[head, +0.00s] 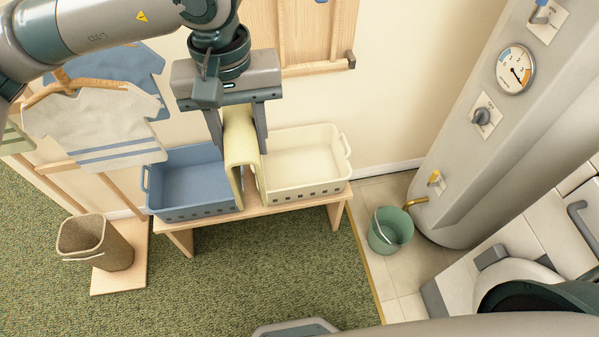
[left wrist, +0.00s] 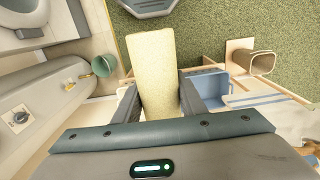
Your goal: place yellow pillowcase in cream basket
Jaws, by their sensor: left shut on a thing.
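The yellow pillowcase (head: 241,145) hangs folded from my left gripper (head: 238,142), which is shut on it. In the head view it hangs between the blue basket and the cream basket (head: 305,160), overlapping the cream basket's left end. Its height above the baskets is hard to tell. In the left wrist view the pillowcase (left wrist: 158,75) stretches away between the two fingers (left wrist: 160,103) and hides the cream basket. The cream basket looks empty where its inside shows. My right gripper is in neither view.
A blue basket (head: 190,180) stands left of the cream one on a wooden bench (head: 265,208). A rack with hanging shirts (head: 95,115) and a brown woven bin (head: 97,240) are at left. A green bucket (head: 390,230) and a grey tank (head: 475,120) are at right.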

